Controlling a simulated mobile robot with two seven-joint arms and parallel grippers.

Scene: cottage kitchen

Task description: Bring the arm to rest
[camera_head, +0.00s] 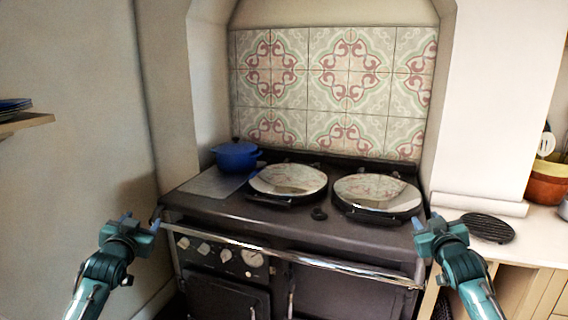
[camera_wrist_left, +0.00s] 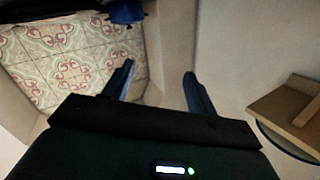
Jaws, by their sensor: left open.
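My left gripper (camera_head: 141,221) is at the lower left in the head view, beside the front left corner of the black range cooker (camera_head: 222,221). In the left wrist view its two blue fingers (camera_wrist_left: 158,70) stand wide apart with nothing between them. My right gripper (camera_head: 427,219) is at the lower right, by the cooker's front right corner. Its fingertips appear apart and I see nothing held in it. Both arms come up from the bottom edge, roughly mirrored.
A blue pot (camera_head: 236,157) stands on the cooker's back left, beside two round shiny lids (camera_head: 287,181). A black round trivet (camera_head: 487,228) lies on the right counter (camera_head: 535,222). A wooden shelf (camera_head: 22,123) with blue plates juts from the left wall.

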